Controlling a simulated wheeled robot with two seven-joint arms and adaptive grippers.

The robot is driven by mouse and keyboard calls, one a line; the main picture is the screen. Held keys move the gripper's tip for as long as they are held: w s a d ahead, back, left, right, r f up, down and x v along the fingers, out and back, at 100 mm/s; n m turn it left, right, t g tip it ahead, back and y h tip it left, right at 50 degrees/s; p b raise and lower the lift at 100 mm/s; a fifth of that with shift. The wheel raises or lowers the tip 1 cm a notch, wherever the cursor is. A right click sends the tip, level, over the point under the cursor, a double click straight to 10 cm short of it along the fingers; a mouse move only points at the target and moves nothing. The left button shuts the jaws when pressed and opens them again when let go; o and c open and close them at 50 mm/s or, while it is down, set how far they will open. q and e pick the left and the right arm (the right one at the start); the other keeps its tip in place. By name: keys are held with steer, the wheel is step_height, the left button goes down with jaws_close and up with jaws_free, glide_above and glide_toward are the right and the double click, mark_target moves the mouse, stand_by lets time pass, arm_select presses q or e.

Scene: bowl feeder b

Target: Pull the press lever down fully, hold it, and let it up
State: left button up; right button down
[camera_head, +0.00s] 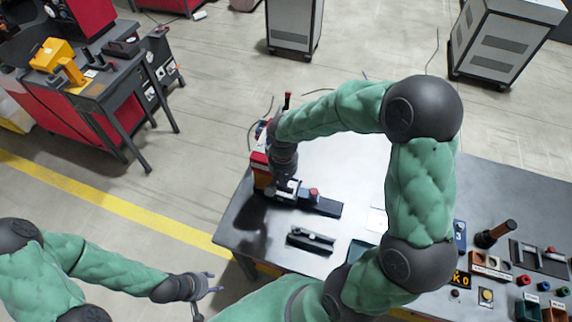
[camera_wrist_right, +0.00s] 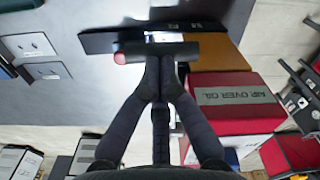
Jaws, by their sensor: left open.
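The press stands at the far left corner of the table, with a red and white body (camera_head: 260,166) that reads "AIR OVER OIL" in the right wrist view (camera_wrist_right: 235,97). Its dark base (camera_head: 325,207) lies beside it. The press lever's grey bar with a red end (camera_wrist_right: 120,58) lies across my right fingertips; the red end also shows in the head view (camera_head: 314,193). My right gripper (camera_wrist_right: 160,55) has its fingers together on this bar, low over the base. My forearm hides part of the press. My left gripper (camera_head: 212,285) is open and empty, off the table's front left.
A black fixture (camera_head: 311,240) lies on the table (camera_head: 345,160) in front of the press. Tools, bins and coloured parts crowd the right side, with a dark upright handle (camera_head: 495,234). A workbench (camera_head: 105,88) and grey cabinets (camera_head: 292,28) stand farther back.

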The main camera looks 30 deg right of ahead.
steer(key=shift+s+f, duration=0.1)
steer(key=shift+f, duration=0.35)
step_height(320, 180, up, 13)
steer(key=p, duration=0.8)
steer(key=shift+w+d+f, duration=0.2)
steer(key=shift+w, duration=0.05)
stand_by(0.6)
stand_by(0.8)
